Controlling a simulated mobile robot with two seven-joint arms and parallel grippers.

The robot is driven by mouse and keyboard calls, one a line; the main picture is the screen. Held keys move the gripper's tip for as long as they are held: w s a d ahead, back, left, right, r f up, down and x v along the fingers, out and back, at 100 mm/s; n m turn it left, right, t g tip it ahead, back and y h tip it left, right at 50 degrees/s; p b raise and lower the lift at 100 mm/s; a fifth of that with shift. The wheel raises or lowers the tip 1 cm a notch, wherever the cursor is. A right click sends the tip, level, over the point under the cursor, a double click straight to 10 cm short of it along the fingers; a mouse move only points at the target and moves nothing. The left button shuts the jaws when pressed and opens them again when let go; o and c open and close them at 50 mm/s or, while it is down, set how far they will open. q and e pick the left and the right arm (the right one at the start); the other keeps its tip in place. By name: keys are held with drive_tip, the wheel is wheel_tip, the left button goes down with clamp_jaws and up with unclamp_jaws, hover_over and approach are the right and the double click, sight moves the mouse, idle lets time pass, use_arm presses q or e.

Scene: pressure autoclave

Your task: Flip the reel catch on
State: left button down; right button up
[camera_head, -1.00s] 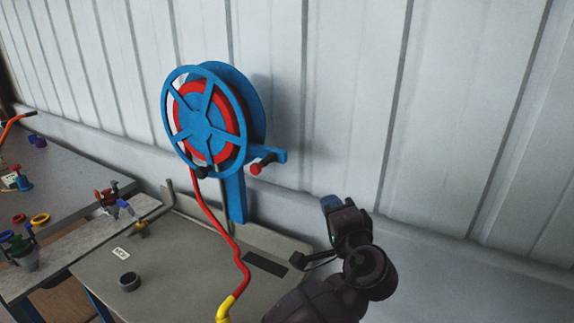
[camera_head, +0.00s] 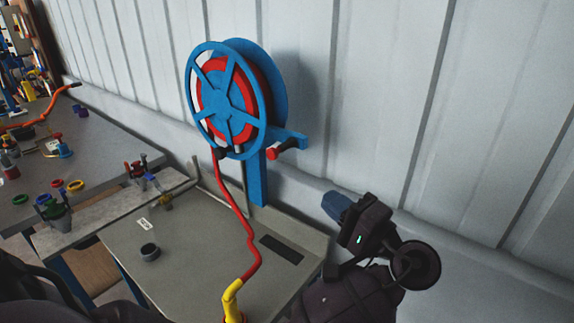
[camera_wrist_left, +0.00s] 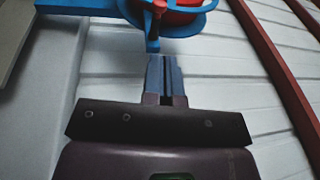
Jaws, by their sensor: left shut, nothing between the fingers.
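The blue reel (camera_head: 228,100) with a red hose wound on it is mounted on a blue post by the wall. A small catch lever with a red end (camera_head: 280,152) sits on the blue bracket at the reel's lower right. My left gripper (camera_head: 334,203) is below and right of the lever in the head view, apart from it. Its blue fingers are shut and empty. In the left wrist view the fingers (camera_wrist_left: 164,66) point up toward the blue bracket and a small red-topped part (camera_wrist_left: 158,8). My right gripper is not in view.
The red hose (camera_head: 240,220) hangs down to a yellow end (camera_head: 231,300). A bench with coloured fittings (camera_head: 55,212) is at left. The ribbed wall (camera_head: 450,130) is behind.

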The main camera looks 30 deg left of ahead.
sight(276, 157)
use_arm(q)
drive_tip(key=p+x, duration=0.3)
drive_tip(key=x, duration=0.9)
drive_tip(key=shift+w+a+r, duration=0.1)
drive_tip(key=shift+w+a, duration=0.05)
drive_tip(key=shift+a, duration=0.2)
drive_tip(key=shift+w+a, duration=0.15)
drive_tip(key=shift+a, duration=0.45)
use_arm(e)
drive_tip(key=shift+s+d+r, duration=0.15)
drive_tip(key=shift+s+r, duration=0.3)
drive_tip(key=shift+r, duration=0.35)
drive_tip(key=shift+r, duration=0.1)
